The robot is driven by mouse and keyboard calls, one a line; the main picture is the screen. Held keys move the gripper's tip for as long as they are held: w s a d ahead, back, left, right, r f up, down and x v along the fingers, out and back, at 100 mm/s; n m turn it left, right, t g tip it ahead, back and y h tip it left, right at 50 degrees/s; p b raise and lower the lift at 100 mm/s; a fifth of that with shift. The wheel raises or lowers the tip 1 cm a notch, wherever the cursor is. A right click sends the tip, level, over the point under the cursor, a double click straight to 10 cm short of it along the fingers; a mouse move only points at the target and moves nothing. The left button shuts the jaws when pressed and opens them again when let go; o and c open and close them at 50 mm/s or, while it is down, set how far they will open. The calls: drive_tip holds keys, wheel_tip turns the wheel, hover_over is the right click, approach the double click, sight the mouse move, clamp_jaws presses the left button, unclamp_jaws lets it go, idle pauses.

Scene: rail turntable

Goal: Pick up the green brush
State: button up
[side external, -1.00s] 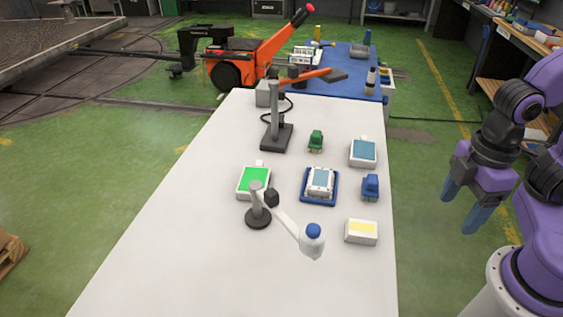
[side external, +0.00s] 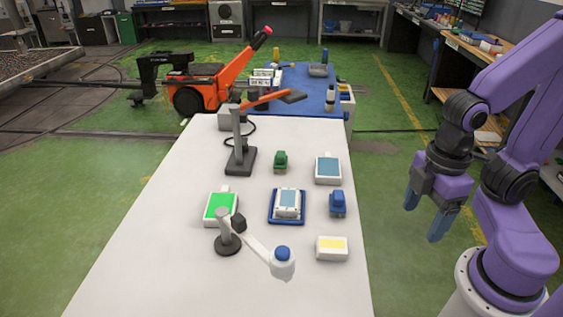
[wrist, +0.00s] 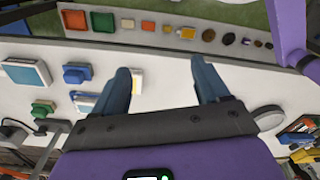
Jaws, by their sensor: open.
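The green brush (side external: 281,160) is a small green block-like piece on the white table, right of the grey stand with the orange arm. It also shows at the left of the wrist view (wrist: 42,108). A similar blue brush (side external: 338,203) sits nearer and to the right; it shows in the wrist view too (wrist: 77,74). My gripper (side external: 424,217) hangs off the table's right side, well apart from both brushes. In the wrist view its two blue fingers (wrist: 164,88) are wide apart with nothing held between them.
On the white table (side external: 150,265) are a green-screened box (side external: 220,207), a blue tray with a device (side external: 287,206), a blue-topped box (side external: 328,168), a yellow-labelled box (side external: 332,248), the orange-armed stand (side external: 240,158) and a white-headed lamp (side external: 228,244). The table's left and front are clear.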

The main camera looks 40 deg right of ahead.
drive_tip(key=w+a+r+m+t, duration=0.15)
drive_tip(key=w+a+m, duration=0.3)
drive_tip(key=w, duration=0.55)
drive_tip(key=m+t+h, duration=0.2)
drive_tip(key=m+h, duration=0.2)
drive_tip(key=m, duration=1.3)
hover_over(280, 154)
drive_tip(key=s+a, duration=0.4)
drive_tip(key=x, duration=1.1)
drive_tip(key=s+a+x, duration=0.1)
drive_tip(key=x, duration=0.5)
drive_tip(key=shift+s+f, duration=0.1)
drive_tip(key=shift+f, duration=0.25)
